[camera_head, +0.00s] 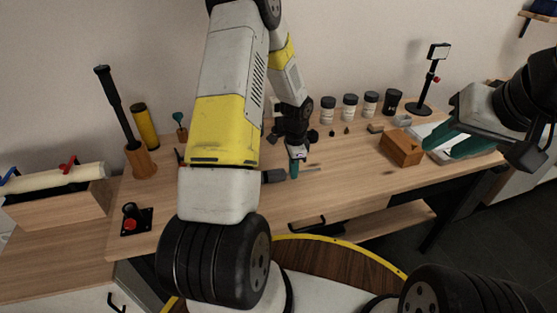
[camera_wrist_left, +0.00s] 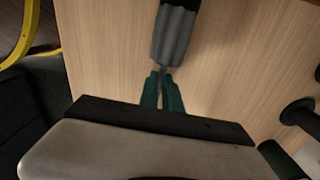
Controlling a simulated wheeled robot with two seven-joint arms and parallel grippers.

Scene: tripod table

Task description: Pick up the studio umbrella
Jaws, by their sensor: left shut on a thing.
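The studio umbrella (camera_head: 274,176) looks like a small dark grey folded bundle with a thin shaft, lying on the wooden table near its front middle. In the left wrist view its grey bundle (camera_wrist_left: 174,34) is at the top centre, with the shaft running down between the fingers. My left gripper (camera_head: 294,168) points down at the table, its green fingers (camera_wrist_left: 162,78) shut on the thin shaft. The fingers hide part of the shaft. My right gripper (camera_head: 456,142) is at the far right, its green fingers apart and empty above the table.
A wooden block (camera_head: 402,147) lies right of the umbrella. A black stick (camera_head: 117,105), yellow cylinder (camera_head: 145,127) and joystick box (camera_head: 136,220) are at left.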

